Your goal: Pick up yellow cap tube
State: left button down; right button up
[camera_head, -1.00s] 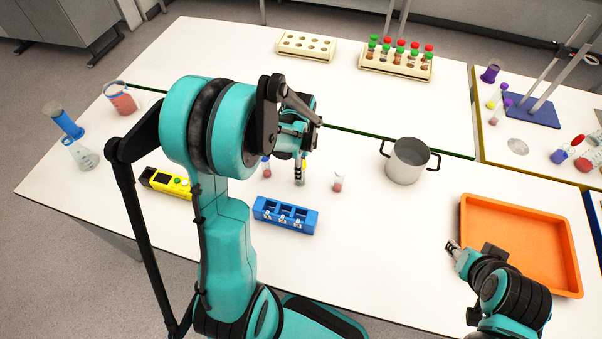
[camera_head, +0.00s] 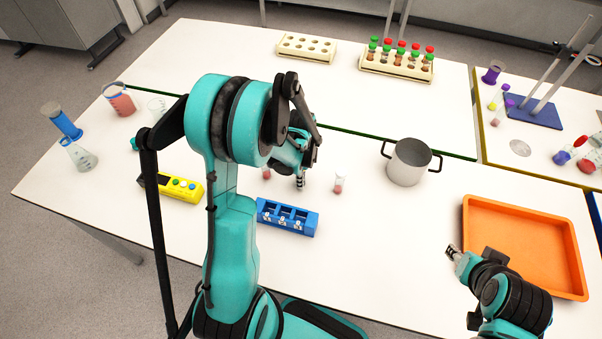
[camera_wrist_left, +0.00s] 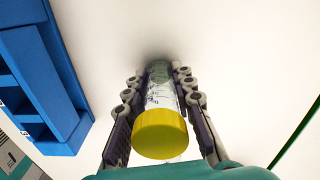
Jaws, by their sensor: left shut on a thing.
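In the left wrist view the yellow cap tube (camera_wrist_left: 160,134) sits between the two fingers of my left gripper (camera_wrist_left: 160,105). The fingers are shut on its clear body, with the yellow cap towards the camera. Its far end points at the white table; I cannot tell if it touches. In the head view my left gripper (camera_head: 300,182) is low over the table, behind the blue rack (camera_head: 285,217), and hides most of the tube. My right gripper (camera_head: 453,250) is left of the orange tray; its finger opening is too small to judge.
Small pink-filled tubes stand on either side of my left gripper, one at its right (camera_head: 338,184) and one at its left (camera_head: 266,172). A metal pot (camera_head: 408,165) stands further right. A yellow device (camera_head: 172,187) and glassware are at left. The orange tray (camera_head: 480,208) is at right.

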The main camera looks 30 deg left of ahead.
pick_arm(q)
jog(key=shift+r, duration=0.4)
jog(key=r, duration=0.1)
jog(key=r+p, duration=0.1)
jog(key=r, duration=0.2)
jog(key=shift+d, duration=0.3)
jog(key=s+d+r+p, duration=0.1)
jog(key=d+r, duration=0.2)
jog(key=d, duration=0.2)
jog(key=s+d+r+p, duration=0.1)
jog(key=s+d+r, duration=0.1)
jog(key=d, duration=0.3)
jog(key=shift+s+d+r, duration=0.3)
jog(key=shift+r, duration=0.3)
